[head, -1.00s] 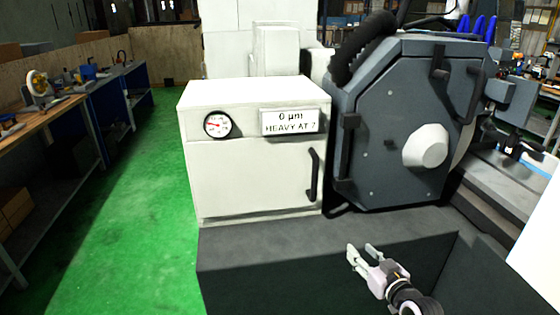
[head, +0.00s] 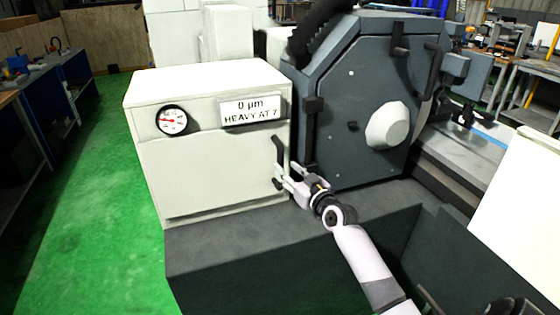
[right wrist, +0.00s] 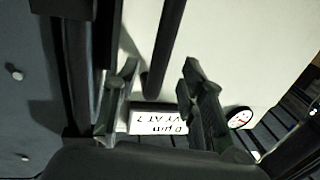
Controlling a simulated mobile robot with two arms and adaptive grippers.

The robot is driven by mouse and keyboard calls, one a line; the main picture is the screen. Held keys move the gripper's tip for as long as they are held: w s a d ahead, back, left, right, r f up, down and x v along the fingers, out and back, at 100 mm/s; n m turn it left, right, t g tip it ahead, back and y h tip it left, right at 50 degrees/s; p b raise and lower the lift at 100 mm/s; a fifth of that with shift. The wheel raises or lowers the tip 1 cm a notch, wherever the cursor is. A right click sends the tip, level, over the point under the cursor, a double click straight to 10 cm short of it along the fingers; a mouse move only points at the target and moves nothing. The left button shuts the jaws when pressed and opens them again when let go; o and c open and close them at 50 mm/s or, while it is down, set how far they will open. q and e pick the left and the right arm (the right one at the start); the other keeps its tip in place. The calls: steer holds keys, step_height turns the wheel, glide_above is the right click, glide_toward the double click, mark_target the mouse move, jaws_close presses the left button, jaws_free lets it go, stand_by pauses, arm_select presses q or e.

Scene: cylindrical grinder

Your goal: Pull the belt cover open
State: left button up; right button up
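The belt cover appears to be the white box-like cover (head: 210,175) left of centre in the head view; it looks closed. Its black vertical handle (head: 278,150) is near the front's right edge. My right gripper (head: 284,171) is at the handle's lower part. In the right wrist view, the gripper (right wrist: 160,66) has its fingers apart, with the dark handle bar (right wrist: 168,40) between them and a gap on each side. Contact cannot be made out. The cover's white face also shows there (right wrist: 230,50). My left gripper is not in view.
The cover bears a round gauge (head: 172,120) and a sign (head: 251,111) reading "0 µm HEAVY AT 7". A dark grey octagonal housing (head: 345,130) stands close on the right. A dark machine base (head: 230,250) lies below. Green floor (head: 95,220) is clear at left.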

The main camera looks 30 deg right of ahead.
mark_target(282, 165)
steer(key=w, duration=0.5)
steer(key=shift+d, duration=0.15)
steer(key=shift+c, duration=0.5)
jaws_close()
